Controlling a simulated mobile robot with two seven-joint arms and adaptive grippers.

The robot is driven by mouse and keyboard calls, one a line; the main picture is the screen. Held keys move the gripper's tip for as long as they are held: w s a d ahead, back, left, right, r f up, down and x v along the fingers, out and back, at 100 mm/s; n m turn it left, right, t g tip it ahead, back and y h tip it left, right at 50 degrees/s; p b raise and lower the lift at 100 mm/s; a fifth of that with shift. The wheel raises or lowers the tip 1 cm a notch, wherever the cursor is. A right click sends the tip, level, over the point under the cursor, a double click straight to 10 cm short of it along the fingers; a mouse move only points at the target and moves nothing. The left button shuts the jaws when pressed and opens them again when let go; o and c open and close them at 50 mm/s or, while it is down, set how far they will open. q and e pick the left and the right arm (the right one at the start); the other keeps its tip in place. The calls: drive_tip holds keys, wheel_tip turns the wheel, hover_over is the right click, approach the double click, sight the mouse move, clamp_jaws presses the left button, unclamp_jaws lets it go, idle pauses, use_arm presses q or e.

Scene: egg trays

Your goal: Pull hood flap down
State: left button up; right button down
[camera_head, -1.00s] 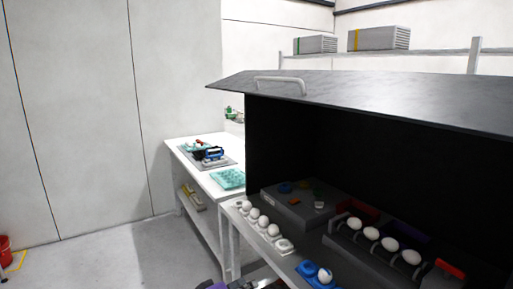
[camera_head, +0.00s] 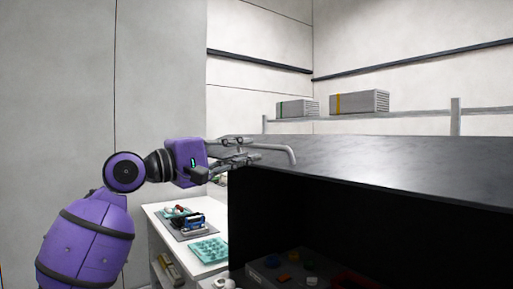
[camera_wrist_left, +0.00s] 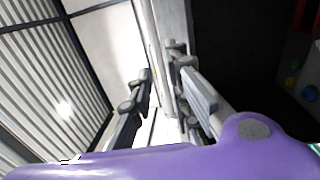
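The dark grey hood flap (camera_head: 390,168) is raised and juts out over the dark hood opening in the head view. Its pale bar handle (camera_head: 288,152) is at the flap's left front end. My left gripper (camera_head: 243,152) reaches in from the left at the handle's near end. In the left wrist view its two fingers (camera_wrist_left: 168,105) are apart, and a pale bar, seemingly the handle (camera_wrist_left: 158,55), runs between them. I cannot tell whether either finger touches it. My right gripper is not in view.
Below the arm, a white side table (camera_head: 158,212) holds a teal egg tray (camera_head: 208,250) and a grey tray with tools. Inside the hood is a grey box (camera_head: 262,272) with coloured pieces. A wall shelf (camera_head: 400,113) with grey boxes is behind.

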sight(258, 146)
use_arm(q)
drive_tip(key=x, duration=0.5)
drive_tip(key=shift+w+d, duration=0.15)
clamp_jaws()
